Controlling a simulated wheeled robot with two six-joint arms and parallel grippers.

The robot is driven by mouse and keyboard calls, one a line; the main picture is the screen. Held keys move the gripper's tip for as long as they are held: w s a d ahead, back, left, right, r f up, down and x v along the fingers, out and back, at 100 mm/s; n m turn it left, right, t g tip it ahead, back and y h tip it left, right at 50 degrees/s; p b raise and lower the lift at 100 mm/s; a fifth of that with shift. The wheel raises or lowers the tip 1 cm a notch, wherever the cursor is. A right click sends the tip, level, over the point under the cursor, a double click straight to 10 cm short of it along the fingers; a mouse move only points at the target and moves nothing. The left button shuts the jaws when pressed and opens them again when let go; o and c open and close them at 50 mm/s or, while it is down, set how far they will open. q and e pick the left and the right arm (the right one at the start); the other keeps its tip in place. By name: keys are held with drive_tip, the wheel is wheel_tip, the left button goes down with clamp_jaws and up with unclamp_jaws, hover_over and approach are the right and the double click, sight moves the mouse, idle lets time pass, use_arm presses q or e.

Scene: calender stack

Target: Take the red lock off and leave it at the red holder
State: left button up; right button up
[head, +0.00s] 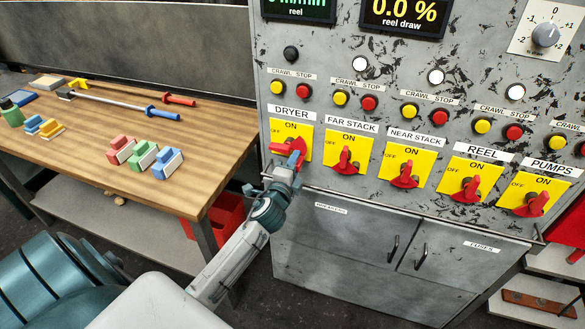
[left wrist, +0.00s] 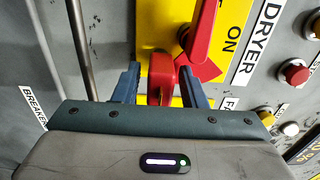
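The red lock (left wrist: 161,76) hangs at the red DRYER switch handle (left wrist: 203,35) on the yellow plate. My left gripper (head: 291,162) is at the DRYER switch in the head view and partly covers the lock there. In the left wrist view its two blue fingers (left wrist: 161,84) stand open on either side of the lock, with a gap on each side. A red block with a pale front (head: 120,149), which looks like the red holder, stands on the wooden bench, left of similar green and blue ones. My right gripper is not in view.
The grey cabinet (head: 345,215) carries more red switches to the right, such as FAR STACK (head: 345,162). The wooden bench (head: 75,150) also holds long-handled tools (head: 125,104) and small coloured pieces. Its front middle is clear. A red bin (head: 222,222) sits below.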

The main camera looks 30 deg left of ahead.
use_arm(q)
clamp_jaws()
drive_tip(key=shift+s, duration=0.15)
idle(0.4)
drive_tip(key=shift+v, duration=2.1)
